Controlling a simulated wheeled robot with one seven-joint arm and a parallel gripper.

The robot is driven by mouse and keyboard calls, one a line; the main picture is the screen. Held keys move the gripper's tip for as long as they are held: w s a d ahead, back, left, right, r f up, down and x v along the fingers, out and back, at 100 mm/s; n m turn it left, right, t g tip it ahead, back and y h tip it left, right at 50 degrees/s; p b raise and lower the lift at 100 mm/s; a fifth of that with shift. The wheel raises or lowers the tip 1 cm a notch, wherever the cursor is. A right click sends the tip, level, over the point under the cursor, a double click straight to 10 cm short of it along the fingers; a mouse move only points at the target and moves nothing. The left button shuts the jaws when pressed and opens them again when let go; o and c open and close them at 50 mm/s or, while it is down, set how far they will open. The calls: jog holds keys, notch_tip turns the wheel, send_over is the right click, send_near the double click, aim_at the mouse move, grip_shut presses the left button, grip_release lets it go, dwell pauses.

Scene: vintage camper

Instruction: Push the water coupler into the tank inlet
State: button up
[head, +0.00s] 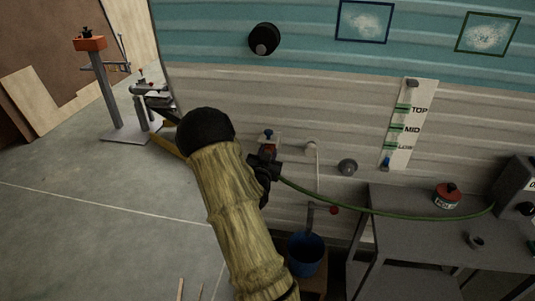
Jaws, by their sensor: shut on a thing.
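My gripper (264,168) is close to the camper's beige side wall, at the end of my arm, and is partly hidden by the arm. It is shut on the water coupler at the end of a green hose (375,212). The coupler itself is mostly hidden by the dark fingers. Just above the fingers, a fitting with a blue top (269,135) and a reddish body sits on a pale plate on the wall. It may be the tank inlet. I cannot tell whether the coupler touches it or is inside it.
A blue bucket (307,262) stands below a red-handled tap (333,210). A grey table (415,225) at right holds a red-topped can (447,195). The floor at left is open.

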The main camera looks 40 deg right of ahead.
jog(key=shift+w+d, duration=0.3)
jog(key=shift+d, duration=0.1)
jog(key=o, duration=1)
jog(key=shift+s+a, duration=0.1)
jog(key=shift+a, duration=0.05)
jog(key=p+v, duration=1.1)
jog(key=v, duration=0.6)
jog(key=shift+s, duration=0.1)
dwell(0.3)
